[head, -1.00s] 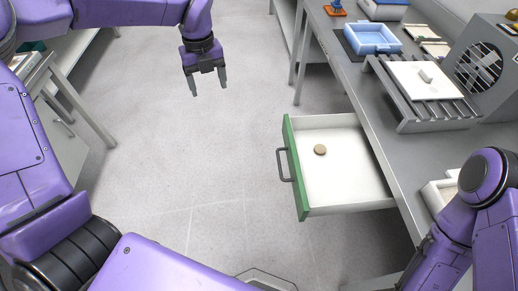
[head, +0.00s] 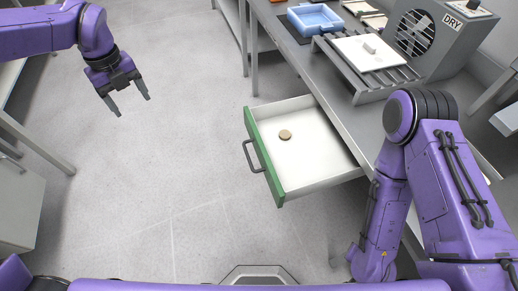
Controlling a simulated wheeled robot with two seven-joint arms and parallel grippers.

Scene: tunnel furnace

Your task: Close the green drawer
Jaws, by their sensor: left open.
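The green drawer (head: 264,158) is pulled out from under the grey table on the right. It has a green front, a white inside and a dark grey handle (head: 254,156) facing left. A small round tan disc (head: 285,134) lies in it. My left gripper (head: 133,104) hangs open and empty above the floor, to the left of the drawer and apart from it. My right arm (head: 390,207) reaches down at the right, beside the table and right of the drawer. Its gripper cannot be made out.
The grey table (head: 335,90) carries a blue tray (head: 314,20), a slatted rack with a white slab (head: 366,52) and a grey machine marked DRY (head: 445,35). A grey cabinet (head: 20,205) stands at the left. The floor between is clear.

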